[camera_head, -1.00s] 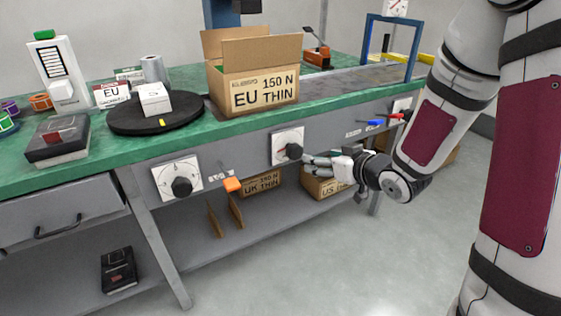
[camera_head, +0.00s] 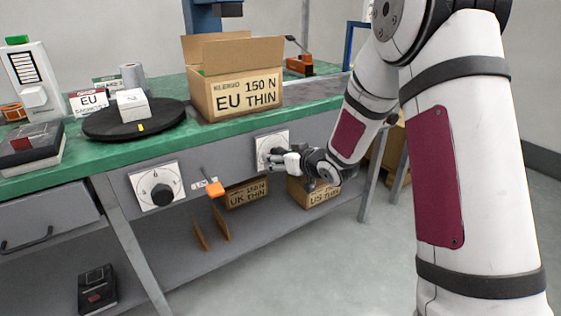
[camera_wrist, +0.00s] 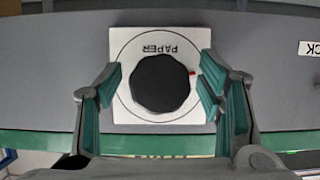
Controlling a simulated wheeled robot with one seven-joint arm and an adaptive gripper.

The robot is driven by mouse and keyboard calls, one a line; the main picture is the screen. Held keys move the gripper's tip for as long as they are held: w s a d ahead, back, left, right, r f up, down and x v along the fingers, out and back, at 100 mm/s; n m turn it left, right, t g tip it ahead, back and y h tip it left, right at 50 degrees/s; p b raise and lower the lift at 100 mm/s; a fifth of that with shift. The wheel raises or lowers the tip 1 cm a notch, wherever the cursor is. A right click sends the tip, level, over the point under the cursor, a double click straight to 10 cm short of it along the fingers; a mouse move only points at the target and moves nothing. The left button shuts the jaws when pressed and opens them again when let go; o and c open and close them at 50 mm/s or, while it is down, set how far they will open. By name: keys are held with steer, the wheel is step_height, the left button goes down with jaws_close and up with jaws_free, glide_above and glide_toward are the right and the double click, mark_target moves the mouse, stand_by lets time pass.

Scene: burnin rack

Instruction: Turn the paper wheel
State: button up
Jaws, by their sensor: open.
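The paper wheel (camera_wrist: 160,83) is a black knob on a white square plate (camera_wrist: 124,42) marked PAPER, upside down in the wrist view. A small red mark shows at the knob's right edge there.
Another black knob (camera_head: 162,194) on a white dial and an orange lever (camera_head: 215,188) are to the left on the bench front. A cardboard box (camera_head: 236,92) and a black turntable (camera_head: 100,124) stand on the green bench top. Boxes (camera_head: 247,192) sit on the shelf below.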

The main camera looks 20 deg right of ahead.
steer(key=shift+w+f, duration=0.1)
steer(key=shift+w, duration=0.05)
steer(key=c, duration=1.1)
steer(key=shift+c, duration=0.2)
steer(key=shift+p, duration=0.4)
steer(key=m+p, duration=0.1)
steer(key=p, duration=0.1)
steer(key=m+y+p, duration=0.1)
steer(key=p, duration=0.2)
steer(key=shift+r+m+y, duration=0.2)
steer(key=shift+m+y, duration=0.1)
steer(key=m+y+p, duration=0.1)
steer(key=p, duration=0.2)
steer(key=shift+m+g, duration=0.3)
steer(key=shift+f+m+y+p, duration=0.1)
steer(key=shift+m+y+p, duration=0.6)
steer(key=shift+p, duration=0.5)
steer(key=shift+a, duration=0.1)
